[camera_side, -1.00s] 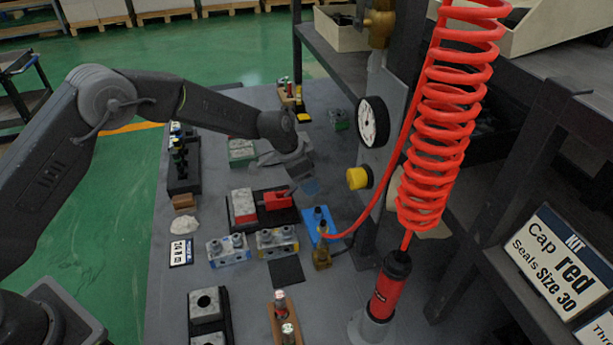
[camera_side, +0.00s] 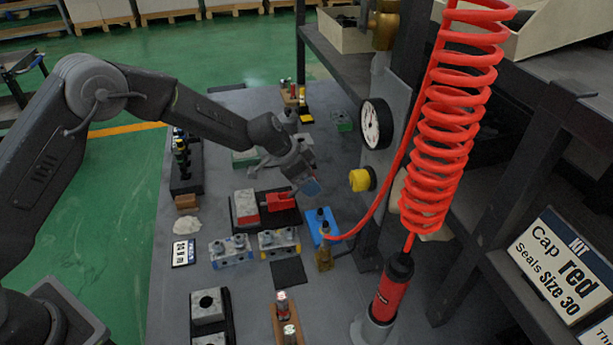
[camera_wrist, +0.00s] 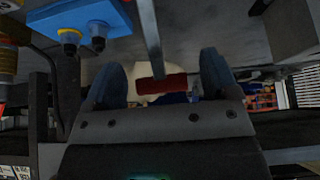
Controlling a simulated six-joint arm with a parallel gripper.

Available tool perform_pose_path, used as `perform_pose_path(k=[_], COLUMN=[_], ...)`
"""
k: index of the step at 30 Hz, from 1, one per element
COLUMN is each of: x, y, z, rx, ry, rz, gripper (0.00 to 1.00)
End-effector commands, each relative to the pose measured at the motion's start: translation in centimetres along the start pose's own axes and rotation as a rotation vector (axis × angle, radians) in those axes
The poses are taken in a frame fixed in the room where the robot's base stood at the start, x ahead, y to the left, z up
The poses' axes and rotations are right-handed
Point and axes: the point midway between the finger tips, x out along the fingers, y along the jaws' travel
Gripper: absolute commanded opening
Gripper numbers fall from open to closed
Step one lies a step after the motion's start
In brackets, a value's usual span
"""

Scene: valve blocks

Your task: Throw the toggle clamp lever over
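The red toggle clamp (camera_side: 281,201) sits on a black base beside a grey and red block. Its lever is partly hidden by my gripper in the side view. In the wrist view a grey lever bar (camera_wrist: 151,45) ends in a red grip (camera_wrist: 162,83), which lies between the two blue fingers. My gripper (camera_side: 310,187) hangs just above and right of the clamp in the side view. In the wrist view my gripper (camera_wrist: 165,82) is open, with gaps visible on both sides of the red grip.
A blue block (camera_side: 322,226) with a red hose stands to the right and nearer. A yellow button (camera_side: 361,180) and a dial gauge (camera_side: 376,124) are on the upright panel to the right. Two valve blocks (camera_side: 232,251) (camera_side: 279,241) lie nearer the camera.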

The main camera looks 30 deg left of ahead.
Motion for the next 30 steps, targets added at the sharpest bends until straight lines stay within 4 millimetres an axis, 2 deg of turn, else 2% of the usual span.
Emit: perform_pose_path(k=[7, 11, 17, 24, 30], x=[0.1, -0.6, -4.0, -9.4, -12.5], y=[0.0, -0.1, -0.1, -0.1, 0.0], z=[0.1, 0.0, 0.0, 0.0, 0.0], rx=[-0.001, -0.001, 0.0, 0.0, 0.0], ry=[-0.002, 0.0, 0.001, 0.001, 0.0], rz=[0.001, 0.0, -0.002, -0.002, 0.0], gripper=[0.84, 0.84, 0.84, 0.84, 0.84])
